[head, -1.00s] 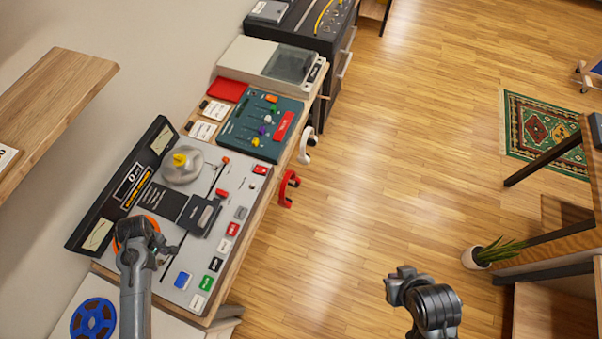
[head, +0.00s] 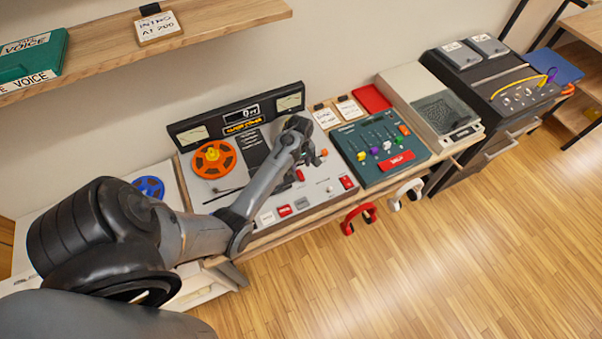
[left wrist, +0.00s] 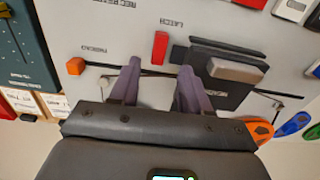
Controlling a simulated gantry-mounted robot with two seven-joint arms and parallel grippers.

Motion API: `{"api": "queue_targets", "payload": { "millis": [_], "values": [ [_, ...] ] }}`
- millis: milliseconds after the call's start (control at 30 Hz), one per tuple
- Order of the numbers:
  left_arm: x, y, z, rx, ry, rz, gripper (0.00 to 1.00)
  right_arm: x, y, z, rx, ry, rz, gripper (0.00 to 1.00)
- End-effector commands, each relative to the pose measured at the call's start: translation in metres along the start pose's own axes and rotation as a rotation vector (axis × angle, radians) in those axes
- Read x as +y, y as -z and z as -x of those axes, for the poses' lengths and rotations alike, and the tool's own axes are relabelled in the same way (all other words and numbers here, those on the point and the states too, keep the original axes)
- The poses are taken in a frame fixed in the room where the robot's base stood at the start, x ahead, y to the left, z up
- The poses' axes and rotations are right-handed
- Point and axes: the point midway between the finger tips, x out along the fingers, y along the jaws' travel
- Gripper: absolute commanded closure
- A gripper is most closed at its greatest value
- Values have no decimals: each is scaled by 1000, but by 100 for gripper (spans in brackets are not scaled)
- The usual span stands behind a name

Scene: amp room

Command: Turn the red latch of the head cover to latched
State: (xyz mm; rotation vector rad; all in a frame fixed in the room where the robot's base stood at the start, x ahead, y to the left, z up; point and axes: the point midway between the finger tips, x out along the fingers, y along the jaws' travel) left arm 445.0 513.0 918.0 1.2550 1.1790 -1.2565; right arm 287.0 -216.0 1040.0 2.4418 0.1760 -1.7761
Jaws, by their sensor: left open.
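The red latch (left wrist: 160,48) is a small upright red bar on the grey tape deck panel, above a thin dark slot and below the printed word LATCH. It also shows in the head view (head: 300,174). The dark head cover (left wrist: 222,88) with its brownish block lies just right of it in the left wrist view. My left gripper (left wrist: 160,67) is open. Its two purple-grey fingers stand on either side of the latch's line, with the latch just beyond the tips; contact cannot be told. In the head view my left arm hides much of the cover. My right gripper is out of view.
An orange knob (left wrist: 75,67) lies left of the fingers in the left wrist view. An orange reel (head: 214,160) sits on the deck's left. The meter panel (head: 242,113) stands along the back. A teal mixer (head: 380,148) is to the right. Red headphones (head: 358,218) hang at the front edge.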

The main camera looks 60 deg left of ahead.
Motion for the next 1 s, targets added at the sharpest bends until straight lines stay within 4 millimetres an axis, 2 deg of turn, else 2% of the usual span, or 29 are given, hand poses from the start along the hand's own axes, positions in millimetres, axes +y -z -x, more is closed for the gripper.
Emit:
{"api": "queue_targets", "payload": {
  "millis": [33,200,400,833,867,1000],
  "values": [
    [0,-1,-10,-2,1,1,53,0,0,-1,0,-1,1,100],
    [-1,0,-36,-1,2,0,53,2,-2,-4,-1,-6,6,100],
    [0,0,-57,1,0,1,53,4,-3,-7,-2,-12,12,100],
    [0,0,-64,1,-1,0,53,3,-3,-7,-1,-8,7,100],
    [0,0,-64,1,-1,0,55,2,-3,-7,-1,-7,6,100],
    [0,0,-64,1,-1,0,76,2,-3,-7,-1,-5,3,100]
  ]
}}
